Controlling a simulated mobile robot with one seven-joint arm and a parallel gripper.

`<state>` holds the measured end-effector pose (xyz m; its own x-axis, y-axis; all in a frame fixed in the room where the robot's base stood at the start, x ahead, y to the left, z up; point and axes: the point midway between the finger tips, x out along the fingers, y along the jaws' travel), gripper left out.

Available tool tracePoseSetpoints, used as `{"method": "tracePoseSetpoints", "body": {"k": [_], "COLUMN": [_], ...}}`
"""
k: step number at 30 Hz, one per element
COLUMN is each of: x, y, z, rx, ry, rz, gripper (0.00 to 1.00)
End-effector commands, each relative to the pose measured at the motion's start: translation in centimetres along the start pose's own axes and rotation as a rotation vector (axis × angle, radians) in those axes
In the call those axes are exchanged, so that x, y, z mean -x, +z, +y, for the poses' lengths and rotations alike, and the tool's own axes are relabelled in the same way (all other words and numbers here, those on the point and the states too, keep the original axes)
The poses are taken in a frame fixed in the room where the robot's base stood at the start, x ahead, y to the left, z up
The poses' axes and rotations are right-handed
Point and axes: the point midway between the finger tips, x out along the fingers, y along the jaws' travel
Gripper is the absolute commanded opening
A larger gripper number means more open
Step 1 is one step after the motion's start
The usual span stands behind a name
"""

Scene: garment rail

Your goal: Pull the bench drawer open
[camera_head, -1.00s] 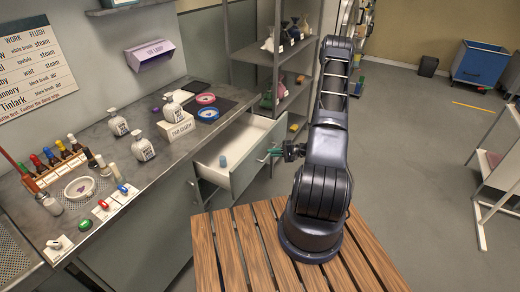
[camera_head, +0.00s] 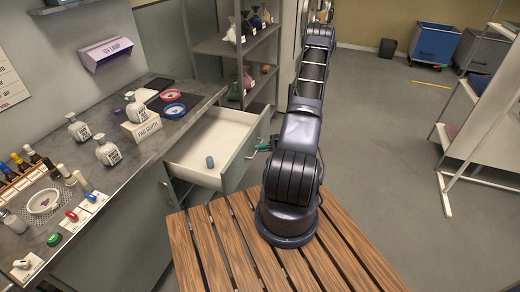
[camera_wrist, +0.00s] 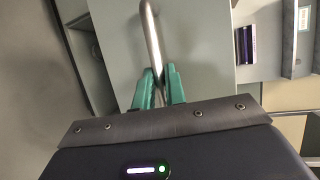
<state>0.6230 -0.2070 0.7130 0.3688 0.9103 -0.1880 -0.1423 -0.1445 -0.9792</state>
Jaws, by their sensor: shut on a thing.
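The bench drawer (camera_head: 195,174) stands pulled out from the grey bench, its white inside in view. A small blue-grey cylinder (camera_head: 210,161) stands in it. In the wrist view the drawer front (camera_wrist: 205,50) is a flat grey-green panel with a metal bar handle (camera_wrist: 151,35). My gripper (camera_wrist: 158,88) has green fingers, one on each side of the handle, shut on it. In the head view my gripper (camera_head: 264,147) shows small at the drawer front, partly hidden by my arm.
The bench top (camera_head: 125,185) holds white bottles, a box (camera_head: 141,127), round dishes and a rack of small bottles. Grey shelves (camera_head: 233,50) stand behind the drawer. A white-framed rack (camera_head: 446,180) is at the right. The floor between is clear.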

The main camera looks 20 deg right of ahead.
Motion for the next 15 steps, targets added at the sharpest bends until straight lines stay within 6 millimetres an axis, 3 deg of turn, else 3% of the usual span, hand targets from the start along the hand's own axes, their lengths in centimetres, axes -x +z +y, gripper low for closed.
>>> {"method": "tracePoseSetpoints", "body": {"k": [1, 2, 4, 15], "x": [0.05, 0.05, 0.04, 0.36], "y": [-0.10, -0.10, -0.09, -0.07], "z": [0.01, 0.01, 0.01, 0.00], "rx": [0.001, 0.001, 0.001, 0.001], "ry": [0.001, 0.001, 0.001, 0.001], "rz": [0.002, 0.002, 0.002, 0.002], "gripper": [0.00, 0.18, 0.32, 0.34]}}
